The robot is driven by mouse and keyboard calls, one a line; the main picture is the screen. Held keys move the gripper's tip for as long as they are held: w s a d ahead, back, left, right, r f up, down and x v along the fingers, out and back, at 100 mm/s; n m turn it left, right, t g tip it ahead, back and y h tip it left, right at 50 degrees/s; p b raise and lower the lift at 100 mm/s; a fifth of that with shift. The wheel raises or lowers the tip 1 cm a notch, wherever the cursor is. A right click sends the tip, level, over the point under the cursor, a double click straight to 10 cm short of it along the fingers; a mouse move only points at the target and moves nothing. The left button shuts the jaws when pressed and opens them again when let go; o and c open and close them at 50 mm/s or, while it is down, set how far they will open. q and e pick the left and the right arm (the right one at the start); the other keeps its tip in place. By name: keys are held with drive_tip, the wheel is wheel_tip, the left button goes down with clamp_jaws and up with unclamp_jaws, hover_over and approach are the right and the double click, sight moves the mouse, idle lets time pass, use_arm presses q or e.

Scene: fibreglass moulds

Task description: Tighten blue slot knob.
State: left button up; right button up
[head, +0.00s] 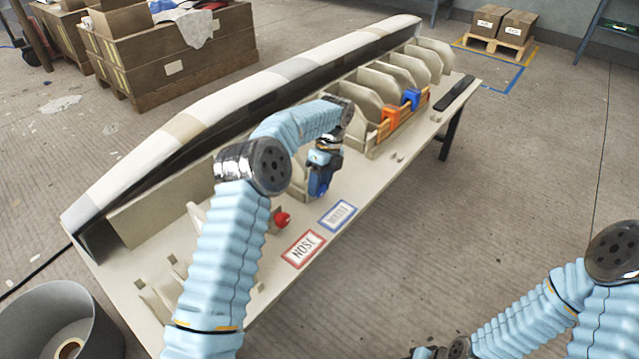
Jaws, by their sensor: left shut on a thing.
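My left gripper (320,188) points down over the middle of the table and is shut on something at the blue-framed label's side. A dark blue part (318,187) shows at its fingers; it looks like the blue slot knob, but the fingers hide most of it. A red knob (281,219) sits to the left of it on the table, partly behind my left arm. My right arm is at the lower right; its gripper is at the bottom edge, too cut off to read.
A long pale mould (230,95) runs along the back of the table (400,175). An orange clamp (390,115) and a blue clamp (411,98) sit at a wooden rack of ribs. Red-framed (303,249) and blue-framed (338,214) labels lie at the front edge.

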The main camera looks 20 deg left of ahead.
use_arm(q)
drive_tip(key=o, duration=1.1)
drive_tip(key=shift+c, duration=0.2)
drive_tip(key=v, duration=0.7)
drive_tip(key=shift+r, duration=0.25)
drive_tip(key=shift+w, duration=0.1)
